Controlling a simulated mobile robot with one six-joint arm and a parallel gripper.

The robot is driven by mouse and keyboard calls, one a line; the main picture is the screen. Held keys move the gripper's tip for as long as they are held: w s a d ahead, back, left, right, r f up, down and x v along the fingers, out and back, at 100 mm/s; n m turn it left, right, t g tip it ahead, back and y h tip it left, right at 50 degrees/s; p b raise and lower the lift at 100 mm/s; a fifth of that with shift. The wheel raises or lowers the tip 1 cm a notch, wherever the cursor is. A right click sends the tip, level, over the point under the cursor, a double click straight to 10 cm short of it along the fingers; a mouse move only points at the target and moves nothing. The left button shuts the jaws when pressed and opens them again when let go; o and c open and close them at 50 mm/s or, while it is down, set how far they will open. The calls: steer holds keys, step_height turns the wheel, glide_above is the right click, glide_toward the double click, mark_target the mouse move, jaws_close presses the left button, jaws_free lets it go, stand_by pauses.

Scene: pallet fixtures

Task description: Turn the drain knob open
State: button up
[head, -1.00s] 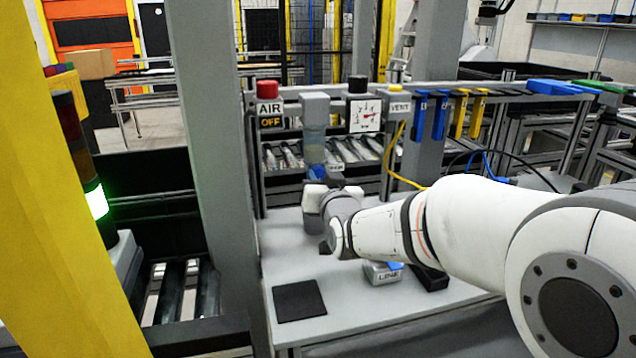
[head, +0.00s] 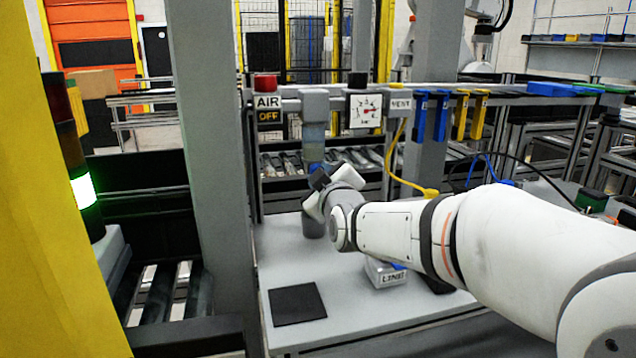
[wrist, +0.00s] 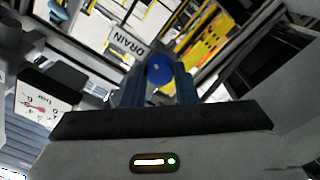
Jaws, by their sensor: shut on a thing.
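The blue drain knob (wrist: 160,70) shows in the wrist view between the two fingers of my gripper (wrist: 158,80). The gripper is shut on it. A white DRAIN label (wrist: 128,42) is just beyond, tilted in this view. In the head view a bit of blue (head: 315,166) shows under the grey filter unit with its clear bowl (head: 314,135). My gripper (head: 320,178) is just below that unit, with its wrist rolled at a slant. The fingertips are mostly hidden by my wrist in the head view, and the knob's turn angle cannot be read.
A gauge (head: 364,112), a red knob over an AIR OFF sign (head: 268,108) and a VENT tag (head: 400,104) flank the unit. A yellow hose (head: 398,165) hangs to the right. A LINT box (head: 385,272) and a black mat (head: 297,303) lie on the grey table.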

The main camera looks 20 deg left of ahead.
steer(key=n, duration=0.6)
steer(key=shift+f+n, duration=0.1)
steer(key=shift+n, duration=0.2)
stand_by(0.4)
steer(key=o, duration=1)
steer(key=shift+s, duration=0.1)
steer(key=v, duration=0.7)
steer(key=shift+s+d, duration=0.2)
steer(key=shift+s, duration=0.15)
